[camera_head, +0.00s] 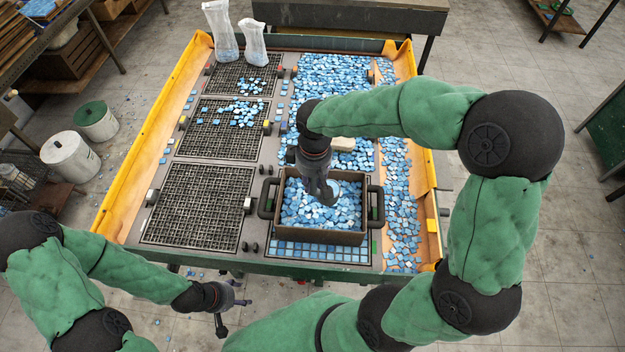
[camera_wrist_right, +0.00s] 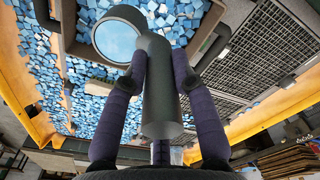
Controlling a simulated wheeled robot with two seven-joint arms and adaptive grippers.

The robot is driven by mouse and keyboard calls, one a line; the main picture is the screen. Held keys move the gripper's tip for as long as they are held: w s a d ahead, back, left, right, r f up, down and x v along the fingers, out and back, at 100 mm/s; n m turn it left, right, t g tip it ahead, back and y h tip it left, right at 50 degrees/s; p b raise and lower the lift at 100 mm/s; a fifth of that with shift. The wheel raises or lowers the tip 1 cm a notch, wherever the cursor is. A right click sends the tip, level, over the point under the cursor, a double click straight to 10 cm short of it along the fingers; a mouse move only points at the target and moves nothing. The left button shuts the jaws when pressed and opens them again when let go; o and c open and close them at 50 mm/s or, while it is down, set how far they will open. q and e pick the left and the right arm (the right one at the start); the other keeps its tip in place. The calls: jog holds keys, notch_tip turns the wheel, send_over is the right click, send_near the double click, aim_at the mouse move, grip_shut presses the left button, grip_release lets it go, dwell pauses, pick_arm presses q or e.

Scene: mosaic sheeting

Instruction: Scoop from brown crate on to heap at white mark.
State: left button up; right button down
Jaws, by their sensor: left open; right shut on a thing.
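The brown crate (camera_head: 320,238) stands at the front of the table, full of blue tiles (camera_head: 300,208). My right gripper (camera_head: 322,192) points down over the crate, shut on the grey handle of a scoop (camera_wrist_right: 160,95). The scoop's round head (camera_wrist_right: 119,36) shows pale blue inside; I cannot tell whether it holds tiles. White blocks (camera_head: 152,197) (camera_head: 248,204) flank the near-left black grid (camera_head: 198,208), where I see no tiles. The middle grid (camera_head: 205,140) has a small heap of tiles (camera_head: 242,113). My left gripper (camera_head: 235,308) is open and empty in front of the table.
The far grid (camera_head: 225,80) carries scattered tiles and two clear bags (camera_head: 220,32) (camera_head: 254,42). Loose tiles cover the right side (camera_head: 335,80). A pale block (camera_head: 343,144) lies behind the crate. Dark handles (camera_head: 266,198) (camera_head: 376,207) stick out from the crate. A yellow rim (camera_head: 138,160) borders the table.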

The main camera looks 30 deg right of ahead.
jog(key=shift+r+h+p, duration=0.4)
jog(key=shift+r+p, duration=0.6)
jog(key=shift+r, duration=0.65)
